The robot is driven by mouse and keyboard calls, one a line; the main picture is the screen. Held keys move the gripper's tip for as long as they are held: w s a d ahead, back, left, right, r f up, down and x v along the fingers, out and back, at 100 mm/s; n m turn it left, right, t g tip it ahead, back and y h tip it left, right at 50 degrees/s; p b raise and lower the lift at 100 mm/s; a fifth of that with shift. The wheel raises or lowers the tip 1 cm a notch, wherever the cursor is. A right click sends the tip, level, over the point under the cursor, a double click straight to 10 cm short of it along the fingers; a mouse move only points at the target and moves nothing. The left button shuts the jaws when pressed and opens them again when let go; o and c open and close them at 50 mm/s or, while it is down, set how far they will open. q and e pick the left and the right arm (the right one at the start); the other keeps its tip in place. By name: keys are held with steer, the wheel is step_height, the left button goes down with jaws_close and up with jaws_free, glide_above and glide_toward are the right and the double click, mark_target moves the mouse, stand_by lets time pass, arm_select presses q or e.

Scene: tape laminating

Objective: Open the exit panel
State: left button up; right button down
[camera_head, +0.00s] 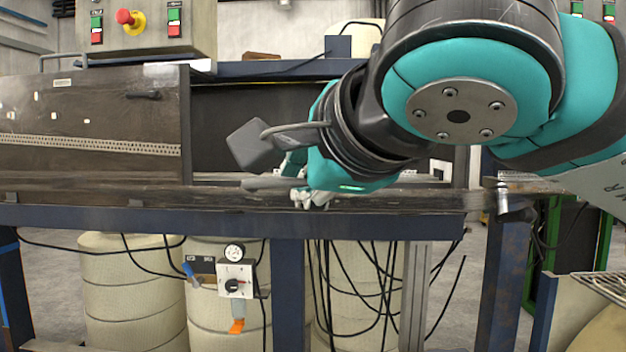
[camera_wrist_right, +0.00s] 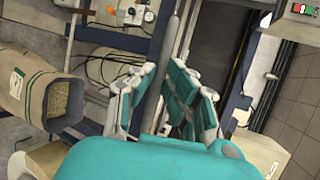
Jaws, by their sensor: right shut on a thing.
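My right gripper (camera_head: 312,196) is at the front ledge of the machine, low in front of a dark opening. It is shut on a grey bar (camera_head: 262,183) that runs along this ledge. In the right wrist view the grey bar (camera_wrist_right: 171,50) passes between the two fingers of the gripper (camera_wrist_right: 165,75). A dark panel (camera_head: 90,115) with a black handle (camera_head: 145,95) covers the machine front at the left. I cannot tell for sure which part is the exit panel; my arm hides the right of the opening. My left gripper is out of view.
A control box (camera_head: 150,30) with a red stop button stands above the panel. A blue frame beam (camera_head: 150,220) runs below the ledge. Cream barrels (camera_head: 130,290), hanging cables and a gauge unit (camera_head: 235,275) are underneath. A sack (camera_wrist_right: 35,85) shows in the wrist view.

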stand_by(0.4)
steer(key=c, duration=1.4)
jaws_free()
steer(key=v, duration=1.2)
steer(key=shift+f, duration=0.1)
